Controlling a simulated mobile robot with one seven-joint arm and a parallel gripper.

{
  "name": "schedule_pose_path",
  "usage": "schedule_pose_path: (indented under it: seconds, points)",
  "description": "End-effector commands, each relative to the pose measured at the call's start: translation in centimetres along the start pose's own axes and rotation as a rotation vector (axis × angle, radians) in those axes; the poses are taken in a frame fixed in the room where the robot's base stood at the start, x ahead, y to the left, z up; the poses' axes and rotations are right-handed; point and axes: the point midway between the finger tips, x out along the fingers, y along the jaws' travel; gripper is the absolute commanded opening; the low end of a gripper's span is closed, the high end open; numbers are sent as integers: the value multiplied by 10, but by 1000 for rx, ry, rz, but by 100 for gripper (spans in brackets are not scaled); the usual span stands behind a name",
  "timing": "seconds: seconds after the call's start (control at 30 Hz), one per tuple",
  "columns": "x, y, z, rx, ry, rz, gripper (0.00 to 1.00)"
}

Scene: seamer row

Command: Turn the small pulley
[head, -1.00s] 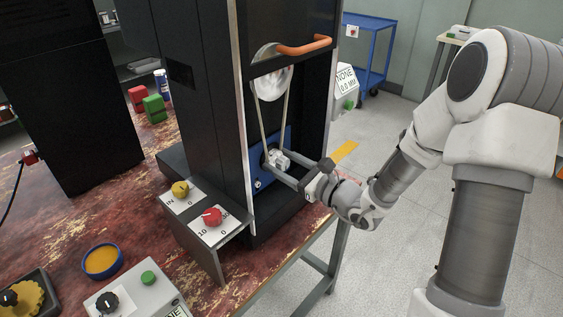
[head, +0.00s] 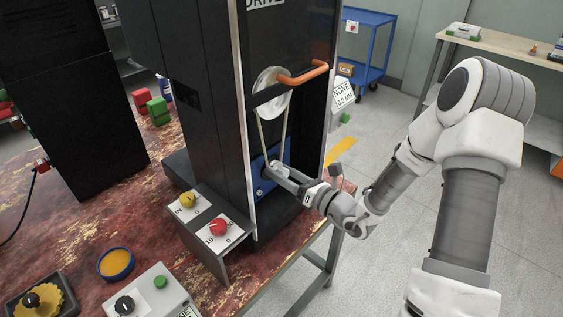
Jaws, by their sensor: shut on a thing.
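The small pulley (head: 272,166) sits at the bottom of the belt (head: 273,135), in front of a blue plate (head: 261,187) inside the black drive cabinet (head: 222,105). My gripper (head: 277,171) is shut on the small pulley, reaching in from the right. Its fingers hide most of the pulley. The large pale pulley (head: 268,90) is above, with the belt running down from it. An orange handle (head: 304,74) sticks out beside the large pulley.
A bracket panel (head: 218,229) with a yellow knob (head: 187,200) and a red knob (head: 219,227) stands left of my gripper. A grey control box (head: 157,294) and blue-rimmed dish (head: 116,264) are on the worn red table (head: 85,222). Open floor lies right of the table.

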Motion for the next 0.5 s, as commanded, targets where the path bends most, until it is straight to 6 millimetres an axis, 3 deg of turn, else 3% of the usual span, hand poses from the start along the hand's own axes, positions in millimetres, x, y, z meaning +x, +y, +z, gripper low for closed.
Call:
schedule_pose_path:
  seconds: [0.5]
  points:
    - [-1, 1, 4, 495, 0, -2, 4]
